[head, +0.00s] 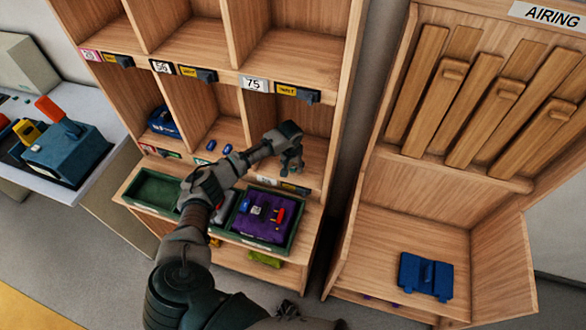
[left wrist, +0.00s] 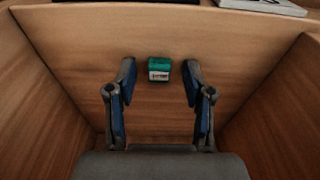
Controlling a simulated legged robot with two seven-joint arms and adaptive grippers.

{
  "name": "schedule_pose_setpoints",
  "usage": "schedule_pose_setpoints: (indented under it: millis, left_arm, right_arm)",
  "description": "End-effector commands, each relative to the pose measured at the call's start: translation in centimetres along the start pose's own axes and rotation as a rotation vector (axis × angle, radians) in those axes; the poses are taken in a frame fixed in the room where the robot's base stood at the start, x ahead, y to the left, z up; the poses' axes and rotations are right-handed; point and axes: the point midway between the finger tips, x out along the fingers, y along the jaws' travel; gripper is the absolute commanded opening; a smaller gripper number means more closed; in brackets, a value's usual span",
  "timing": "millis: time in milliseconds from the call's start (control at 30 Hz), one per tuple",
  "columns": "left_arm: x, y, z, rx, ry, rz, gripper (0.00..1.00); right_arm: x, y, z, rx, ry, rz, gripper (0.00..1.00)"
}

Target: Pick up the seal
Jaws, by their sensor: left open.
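A small green block with a pale label, which I take to be the seal (left wrist: 159,66), lies on the wooden floor of a compartment in the left wrist view. My left gripper (head: 291,163) reaches into the compartment under the 75 label in the head view. Its fingers are open on either side of the green block in the left wrist view, with gaps on both sides and no visible contact. In the head view the block cannot be made out clearly behind the gripper. Dark parts at the bottom edge may be my right gripper (head: 290,311), unclear.
Wooden compartment walls stand close on both sides of my left gripper. Below are a green tray (head: 151,190) and another tray (head: 238,238) with purple lining and small items. A blue object (head: 426,277) lies in the AIRING rack (head: 382,230) at right.

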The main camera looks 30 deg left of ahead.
Motion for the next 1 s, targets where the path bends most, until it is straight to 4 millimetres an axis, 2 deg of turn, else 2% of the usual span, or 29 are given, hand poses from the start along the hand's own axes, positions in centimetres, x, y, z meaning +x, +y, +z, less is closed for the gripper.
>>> schedule_pose_setpoints:
  millis: [67,100,267,733,867,1000]
  left_arm:
    - [0.0,0.0,0.0,0.000,0.000,0.000,0.52]
    - [-0.1,0.0,0.0,0.000,0.000,0.000,0.47]
    - [-0.1,0.0,0.0,0.000,0.000,0.000,0.11]
    - [-0.5,0.0,-0.1,-0.001,0.001,0.000,0.10]
    - [-1.6,0.1,-0.3,0.000,0.002,0.002,0.10]
    - [-3.7,0.1,-0.5,-0.001,0.003,0.002,0.10]
  right_arm:
    - [0.0,0.0,-0.1,0.001,0.001,0.000,0.51]
    - [0.0,0.0,-0.1,0.001,0.000,0.000,0.51]
    - [0.0,0.0,0.2,0.001,-0.004,0.000,0.51]
    - [0.0,0.0,0.4,0.001,-0.008,0.000,0.51]
    - [-0.1,0.0,0.5,0.001,-0.007,0.000,0.51]
    - [-0.1,0.0,1.1,0.001,-0.014,0.000,0.51]
